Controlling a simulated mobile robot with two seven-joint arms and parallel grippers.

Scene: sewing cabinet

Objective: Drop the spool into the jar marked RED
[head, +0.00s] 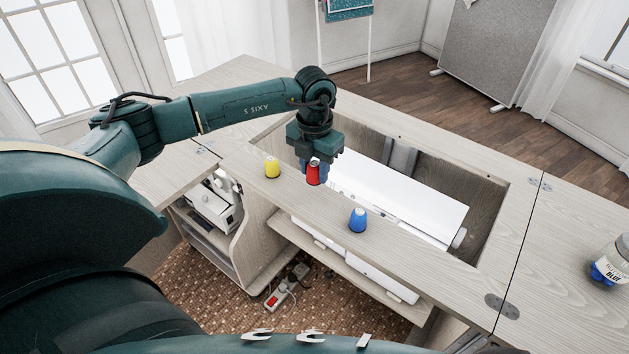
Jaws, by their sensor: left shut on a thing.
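A red spool (313,178) is at my left gripper (313,167), near the back edge of the cabinet's front strip. The left gripper points down and is shut on the red spool, its fingers covering the spool's sides. I cannot tell whether the spool touches the wood or hangs just above it. A glass jar (610,262) at the right edge is marked BLUE, with blue stuff inside, and is cut off by the frame. No jar marked RED is in view. My right gripper is not in view.
A yellow spool (272,167) stands left of the gripper and a blue spool (358,220) to its right, both on the front strip (420,262). Behind is an open well with a white sewing machine (400,195). The right leaf (560,290) is mostly clear.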

